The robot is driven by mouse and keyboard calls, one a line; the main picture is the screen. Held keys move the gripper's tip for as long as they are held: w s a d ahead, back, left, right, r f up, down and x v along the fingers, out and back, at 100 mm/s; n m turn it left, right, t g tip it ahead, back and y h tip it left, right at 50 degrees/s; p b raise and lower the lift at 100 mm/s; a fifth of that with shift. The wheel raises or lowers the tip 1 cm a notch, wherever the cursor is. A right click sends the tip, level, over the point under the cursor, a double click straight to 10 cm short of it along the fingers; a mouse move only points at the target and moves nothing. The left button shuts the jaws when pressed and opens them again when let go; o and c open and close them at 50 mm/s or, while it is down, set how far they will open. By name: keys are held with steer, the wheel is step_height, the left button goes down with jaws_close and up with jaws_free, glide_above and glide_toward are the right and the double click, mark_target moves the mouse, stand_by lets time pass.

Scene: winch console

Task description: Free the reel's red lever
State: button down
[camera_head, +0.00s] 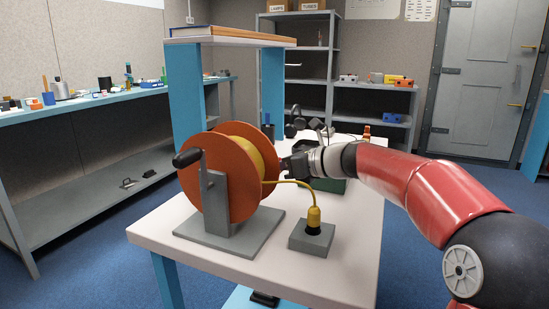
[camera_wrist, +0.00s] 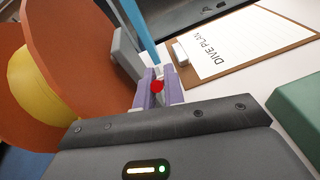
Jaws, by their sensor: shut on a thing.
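The reel (camera_head: 212,180) has orange flanges and yellow cable and stands on a grey base plate on the table. It also shows at the left of the wrist view (camera_wrist: 75,50). In the wrist view the round red end of the lever (camera_wrist: 157,86) sits between my fingertips, close to the reel's flange. My gripper (camera_wrist: 158,92) is shut on it. In the head view my gripper (camera_head: 287,167) is at the reel's right side, partly behind the flange, and the lever is hidden there. The rest of the lever is mostly hidden by the fingers.
The yellow cable runs to a plug in a grey block (camera_head: 311,239) on the white table (camera_head: 345,265). A clipboard marked DIVE PLAN (camera_wrist: 245,45) lies beyond my gripper, with a green object (camera_wrist: 300,105) at right. A blue-posted shelf (camera_head: 187,90) rises behind the reel.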

steer(key=c, duration=1.5)
jaws_free()
steer(key=v, duration=0.7)
steer(key=shift+s+d, duration=0.15)
steer(key=shift+d, duration=0.2)
